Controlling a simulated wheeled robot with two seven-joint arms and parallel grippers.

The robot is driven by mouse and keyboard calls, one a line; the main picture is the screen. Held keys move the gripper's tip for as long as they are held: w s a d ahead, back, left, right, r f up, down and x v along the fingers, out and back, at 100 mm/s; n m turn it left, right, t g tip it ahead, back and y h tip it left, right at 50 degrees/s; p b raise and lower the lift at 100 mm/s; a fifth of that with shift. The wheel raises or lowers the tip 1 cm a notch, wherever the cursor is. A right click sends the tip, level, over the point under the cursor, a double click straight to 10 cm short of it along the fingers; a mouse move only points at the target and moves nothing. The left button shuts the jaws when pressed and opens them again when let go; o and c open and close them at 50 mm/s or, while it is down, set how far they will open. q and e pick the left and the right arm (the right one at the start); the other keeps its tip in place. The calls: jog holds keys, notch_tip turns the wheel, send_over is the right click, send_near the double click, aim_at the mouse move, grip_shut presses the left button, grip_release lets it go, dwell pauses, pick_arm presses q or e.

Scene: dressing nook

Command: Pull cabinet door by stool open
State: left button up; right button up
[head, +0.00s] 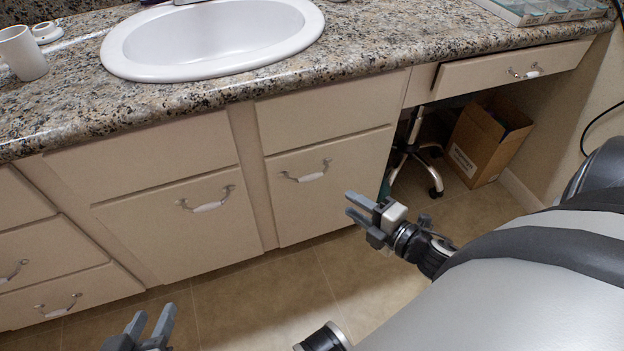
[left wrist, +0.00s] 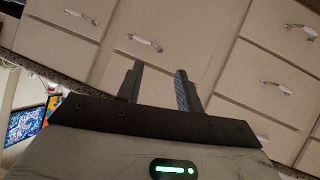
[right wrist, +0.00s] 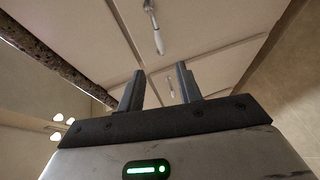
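The cabinet door by the stool (head: 330,205) is a beige panel that looks shut, with a curved metal and white handle (head: 306,174) near its top. The wheeled metal stool base (head: 415,150) stands just right of it, under the counter. My right gripper (head: 352,204) is open and empty, in front of the door's lower right, apart from the handle. My left gripper (head: 153,322) is open and empty, low in front of the left cabinets.
A neighbouring door (head: 180,235) and several drawers (head: 50,255) line the left. A speckled counter (head: 215,85) with a white sink (head: 215,40) overhangs them. A cardboard box (head: 485,145) sits under the drawer at right (head: 510,72). The tiled floor (head: 270,300) in front is clear.

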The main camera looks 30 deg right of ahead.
aim_at(312, 179)
jog(key=b+x, duration=0.2)
jog(key=x, duration=0.9)
jog(key=shift+w+f, duration=0.2)
jog(key=shift+w, duration=0.15)
jog(key=shift+w+a, duration=0.15)
jog(key=shift+w, duration=0.45)
pick_arm(q)
jog(key=shift+w+d+r+t+h, duration=0.1)
jog(key=shift+d+r+t+h, duration=0.15)
jog(key=shift+r, duration=0.2)
jog(key=shift+w+d+r+t+h, duration=0.1)
jog(key=shift+d+r+t, duration=0.05)
jog(key=shift+r+t, duration=0.25)
jog(key=shift+s, duration=0.1)
pick_arm(e)
grip_shut()
